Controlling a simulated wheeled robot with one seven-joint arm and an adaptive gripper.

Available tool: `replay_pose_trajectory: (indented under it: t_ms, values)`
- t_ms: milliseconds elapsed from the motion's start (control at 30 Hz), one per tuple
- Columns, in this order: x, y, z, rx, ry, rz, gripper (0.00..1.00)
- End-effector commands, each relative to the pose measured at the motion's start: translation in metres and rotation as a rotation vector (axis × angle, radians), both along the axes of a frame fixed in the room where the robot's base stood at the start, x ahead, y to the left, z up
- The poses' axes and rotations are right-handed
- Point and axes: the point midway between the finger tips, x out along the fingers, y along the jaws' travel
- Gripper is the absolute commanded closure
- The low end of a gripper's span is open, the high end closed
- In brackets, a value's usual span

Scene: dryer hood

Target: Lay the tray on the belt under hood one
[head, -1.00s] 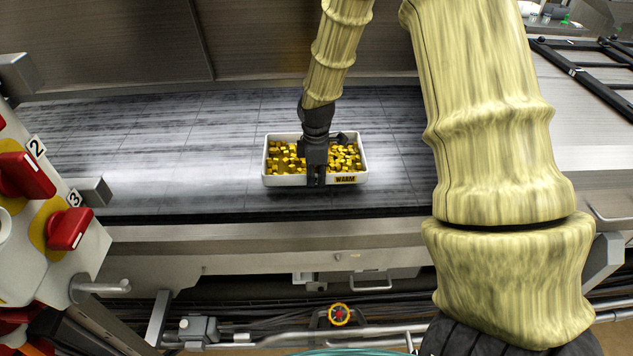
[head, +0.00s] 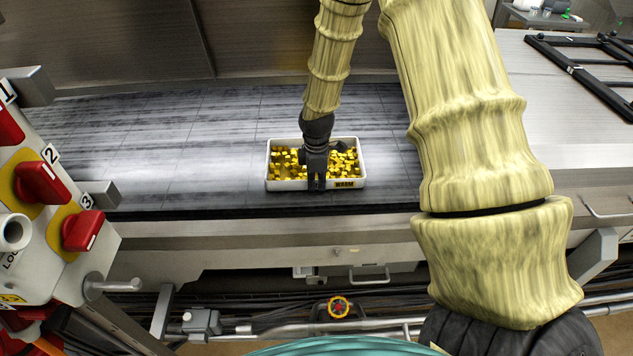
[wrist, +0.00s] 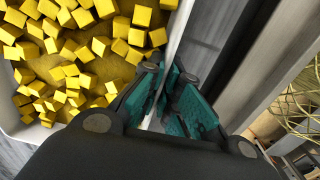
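The white tray (head: 287,185), full of small yellow cubes and marked WARM on its near wall, is over the grey belt (head: 170,155), level and close to the belt's near edge. Whether it touches the belt I cannot tell. My gripper (head: 317,186) points down at the middle of the tray's near wall. In the wrist view the teal finger pads of my gripper (wrist: 168,95) sit on either side of the tray wall (wrist: 177,35), closed on it. The hood's brown panel (head: 290,40) stands behind the belt; no hood number shows on it.
A control panel with red knobs (head: 82,230) labelled 1, 2 and 3 stands at the left, near the belt. A black frame (head: 590,75) lies on the steel surface at right. The belt left of the tray is clear.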

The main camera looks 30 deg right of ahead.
Motion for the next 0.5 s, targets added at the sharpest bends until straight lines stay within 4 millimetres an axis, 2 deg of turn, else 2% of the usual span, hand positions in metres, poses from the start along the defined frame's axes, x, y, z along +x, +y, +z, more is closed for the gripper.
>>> replay_pose_trajectory:
  t_ms: [33, 100, 167, 500]
  values:
    - [0.0006, 0.0000, -0.0010, 0.000, -0.001, 0.000, 1.00]
    - [-0.0001, 0.0000, -0.0011, 0.000, 0.000, 0.000, 0.85]
    - [-0.0001, 0.0000, -0.0011, 0.000, 0.000, 0.000, 0.74]
    - [0.0000, 0.0000, 0.0004, 0.000, 0.000, 0.000, 0.73]
